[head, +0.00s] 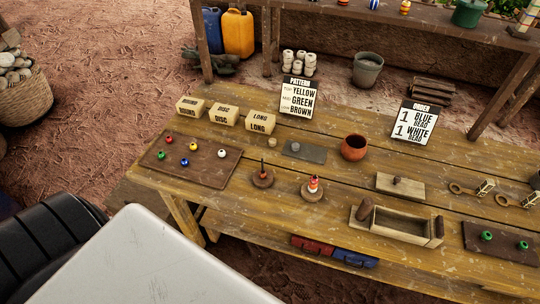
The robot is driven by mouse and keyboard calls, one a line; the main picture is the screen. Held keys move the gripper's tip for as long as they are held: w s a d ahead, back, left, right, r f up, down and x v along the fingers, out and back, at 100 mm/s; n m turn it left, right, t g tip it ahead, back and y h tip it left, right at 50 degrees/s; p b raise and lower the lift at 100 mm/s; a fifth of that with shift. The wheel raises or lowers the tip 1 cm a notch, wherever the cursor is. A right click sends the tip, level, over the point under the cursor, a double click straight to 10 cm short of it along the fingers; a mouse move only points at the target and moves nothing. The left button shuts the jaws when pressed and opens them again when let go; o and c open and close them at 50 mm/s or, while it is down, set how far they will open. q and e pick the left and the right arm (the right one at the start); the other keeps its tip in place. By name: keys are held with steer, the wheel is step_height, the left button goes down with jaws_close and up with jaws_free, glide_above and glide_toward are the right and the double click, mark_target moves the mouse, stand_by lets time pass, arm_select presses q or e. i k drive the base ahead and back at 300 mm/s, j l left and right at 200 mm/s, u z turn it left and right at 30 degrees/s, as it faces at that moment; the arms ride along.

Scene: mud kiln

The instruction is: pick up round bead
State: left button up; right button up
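Several small round beads lie on a dark brown board (210,174) at the left of the wooden table: a red bead (168,139), a yellow bead (168,155), a blue bead (185,162), a green bead (193,147) and a white bead (222,153). A small box labelled ROUND (189,107) stands behind the board. Two more green beads, one (487,235) left of the other (523,245), sit on a dark tray (483,247) at the right. Neither of my grippers is in view.
Boxes labelled DISC (224,115) and LONG (260,122) stand beside the first. Two round stands (262,182) (312,195), a clay pot (354,148) and a wooden box (397,227) occupy the table (300,222). A pattern sign (298,97) and an order sign (415,122) stand behind.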

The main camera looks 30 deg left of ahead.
mark_target(161, 154)
steer(key=u, duration=1.95)
